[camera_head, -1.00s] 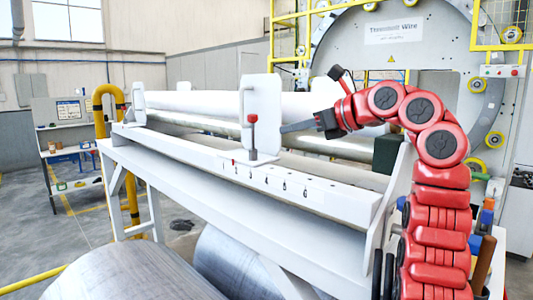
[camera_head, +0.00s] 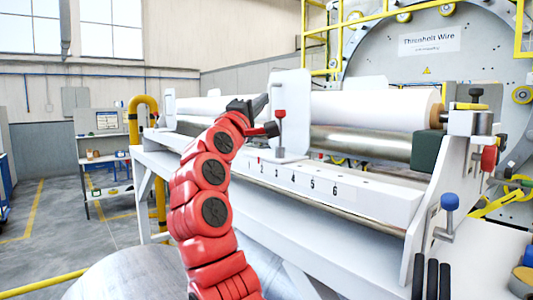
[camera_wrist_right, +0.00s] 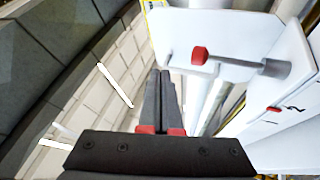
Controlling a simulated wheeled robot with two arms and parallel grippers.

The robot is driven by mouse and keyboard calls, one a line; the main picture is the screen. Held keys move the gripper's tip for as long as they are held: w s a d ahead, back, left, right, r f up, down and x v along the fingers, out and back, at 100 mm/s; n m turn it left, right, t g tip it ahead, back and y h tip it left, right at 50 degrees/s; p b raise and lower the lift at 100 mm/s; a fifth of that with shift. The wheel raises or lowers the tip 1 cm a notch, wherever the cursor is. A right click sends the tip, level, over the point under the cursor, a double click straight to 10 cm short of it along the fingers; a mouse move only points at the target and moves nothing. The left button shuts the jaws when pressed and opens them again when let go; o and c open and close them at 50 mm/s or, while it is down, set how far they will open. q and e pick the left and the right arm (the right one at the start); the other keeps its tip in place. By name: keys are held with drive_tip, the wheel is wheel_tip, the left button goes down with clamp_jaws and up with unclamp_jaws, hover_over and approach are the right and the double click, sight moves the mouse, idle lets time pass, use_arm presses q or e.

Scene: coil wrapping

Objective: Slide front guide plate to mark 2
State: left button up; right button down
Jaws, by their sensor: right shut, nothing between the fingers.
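The front guide plate (camera_head: 293,95) is a white upright plate on the front rail. A red-topped clamp handle (camera_head: 281,128) stands at its foot. The plate's foot is around marks 3 and 4, right of mark 2 (camera_head: 262,170), where a red pointer shows. My right gripper (camera_head: 262,103) is shut and empty, at the plate's left side, near the handle's height. In the right wrist view its closed fingers (camera_wrist_right: 159,98) lie left of the plate (camera_wrist_right: 240,35) and its red-ended handle (camera_wrist_right: 199,55); contact cannot be told. My left gripper is out of view.
The numbered white rail (camera_head: 350,195) runs along the machine's front. A white roller (camera_head: 375,108) lies behind the plate. A blue-knobbed handle (camera_head: 449,203) stands at the right end. A yellow post (camera_head: 135,125) is at the left.

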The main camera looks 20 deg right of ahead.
sight(268, 158)
drive_tip(key=w+a+f+n+g+y, duration=0.1)
drive_tip(key=a+f+y, duration=0.1)
drive_tip(key=f, duration=0.4)
drive_tip(key=w+a+f+g+y, duration=0.1)
drive_tip(key=a+f+g, duration=0.15)
drive_tip(key=f, duration=0.35)
drive_tip(key=shift+t+y, duration=0.25)
drive_tip(key=shift+y, duration=0.05)
drive_tip(key=shift+w+d+p, duration=0.65)
drive_tip(key=shift+d+p, duration=0.6)
drive_tip(key=shift+d, duration=0.1)
drive_tip(key=shift+w+d+p, duration=0.6)
drive_tip(key=shift+d+p, duration=0.65)
drive_tip(key=shift+d, duration=0.05)
drive_tip(key=shift+w+d+p, duration=0.65)
drive_tip(key=shift+d+p, duration=0.6)
drive_tip(key=shift+d, duration=0.1)
drive_tip(key=shift+d+f, duration=0.1)
